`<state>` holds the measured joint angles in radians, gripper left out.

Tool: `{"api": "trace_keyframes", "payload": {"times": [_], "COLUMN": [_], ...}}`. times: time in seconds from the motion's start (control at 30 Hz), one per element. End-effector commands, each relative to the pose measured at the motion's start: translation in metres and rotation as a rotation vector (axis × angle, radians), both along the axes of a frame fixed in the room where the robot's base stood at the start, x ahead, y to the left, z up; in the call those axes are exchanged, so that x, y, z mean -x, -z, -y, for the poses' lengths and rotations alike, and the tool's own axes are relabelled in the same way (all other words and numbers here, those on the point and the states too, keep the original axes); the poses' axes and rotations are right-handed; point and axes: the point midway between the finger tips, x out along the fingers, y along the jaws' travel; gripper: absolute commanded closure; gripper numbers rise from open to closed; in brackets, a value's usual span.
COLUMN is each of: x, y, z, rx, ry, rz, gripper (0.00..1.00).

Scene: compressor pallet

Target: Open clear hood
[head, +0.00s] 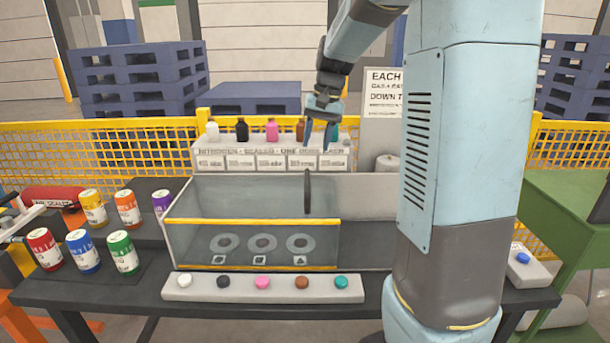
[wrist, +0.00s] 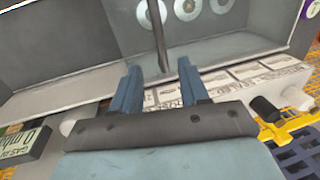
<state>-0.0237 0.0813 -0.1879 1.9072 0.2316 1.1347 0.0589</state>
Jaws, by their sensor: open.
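The clear hood (head: 205,232) is a see-through panel with yellow edges, at the left part of a grey open-topped case on the dark table. Three round grey seats show through it. A dark upright handle bar (head: 307,191) stands at the hood's right part; it also shows in the wrist view (wrist: 157,35). My gripper (head: 318,147) is open and empty, above and behind the handle, fingers pointing down. In the wrist view my gripper (wrist: 158,84) has its two blue fingers apart, with the bar's lower end close ahead of the gap. I see no contact.
Several coloured cans (head: 86,252) stand left of the case. A strip with coloured buttons (head: 262,288) lies in front. Behind is a labelled rack (head: 270,158) with several bottles, then a yellow mesh fence (head: 60,150). A small box with a blue button (head: 522,258) sits at right.

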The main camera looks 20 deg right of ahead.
Motion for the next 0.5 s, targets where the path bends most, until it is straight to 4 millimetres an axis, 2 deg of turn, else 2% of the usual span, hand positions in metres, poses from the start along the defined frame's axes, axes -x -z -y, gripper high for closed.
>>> {"api": "trace_keyframes", "payload": {"times": [0.1,0.5], "x": [-0.001,-0.005], "y": [0.023,0.086], "z": [-0.004,-0.017], "rx": [0.0,0.001], "ry": [-0.001,-0.002], "rz": [-0.004,-0.003], "gripper": [0.56,0.56]}}
